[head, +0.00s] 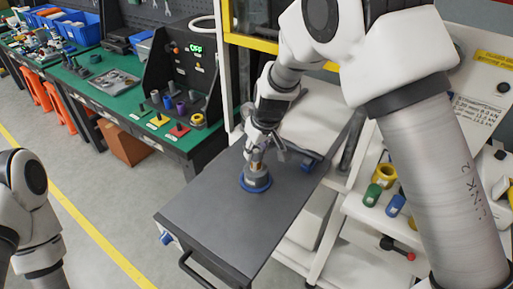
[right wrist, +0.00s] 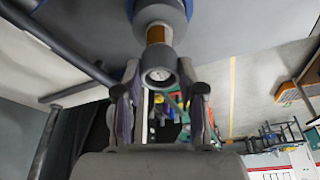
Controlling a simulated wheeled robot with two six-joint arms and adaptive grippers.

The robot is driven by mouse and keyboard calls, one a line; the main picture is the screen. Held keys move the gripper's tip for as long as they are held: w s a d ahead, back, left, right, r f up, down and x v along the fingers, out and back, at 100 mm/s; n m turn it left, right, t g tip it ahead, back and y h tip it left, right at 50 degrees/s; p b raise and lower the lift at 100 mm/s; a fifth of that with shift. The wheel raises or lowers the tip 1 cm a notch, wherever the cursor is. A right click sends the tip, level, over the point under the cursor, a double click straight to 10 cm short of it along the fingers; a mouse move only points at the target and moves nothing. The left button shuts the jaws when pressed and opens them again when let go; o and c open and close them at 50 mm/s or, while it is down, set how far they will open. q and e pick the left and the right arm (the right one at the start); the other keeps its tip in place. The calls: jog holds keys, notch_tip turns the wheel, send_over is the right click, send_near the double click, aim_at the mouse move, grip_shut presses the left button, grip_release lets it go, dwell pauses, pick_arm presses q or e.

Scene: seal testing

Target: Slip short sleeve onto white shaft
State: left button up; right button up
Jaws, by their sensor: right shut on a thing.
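My right gripper (head: 262,150) reaches down over the dark tabletop, above a round blue base (head: 256,182). It is shut on a short grey sleeve (right wrist: 158,62), with one finger on each side in the right wrist view (right wrist: 157,98). The sleeve's open end faces the camera and shows a pale round end inside. Behind the sleeve is an amber-brown section (right wrist: 156,34), then a wider pale grey collar (right wrist: 160,11) toward the blue base. I cannot tell which part is the white shaft, or whether the sleeve touches the amber section. My left arm shows at the left edge; its gripper is out of view.
The dark tabletop (head: 215,215) is clear around the base. At the right, a white shelf holds a yellow ring (head: 385,171), a green cylinder (head: 372,195) and a blue cylinder (head: 396,205). A green bench (head: 115,100) with parts and blue bins stands at the left.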

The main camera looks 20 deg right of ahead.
jog(key=shift+f, duration=0.25)
dwell(0.5)
jog(key=o, duration=0.9)
jog(key=o, duration=0.6)
jog(key=shift+c, duration=0.2)
jog(key=shift+r, duration=0.1)
notch_tip(320, 180, up, 10)
jog(key=p, duration=0.7)
jog(key=shift+s, duration=0.15)
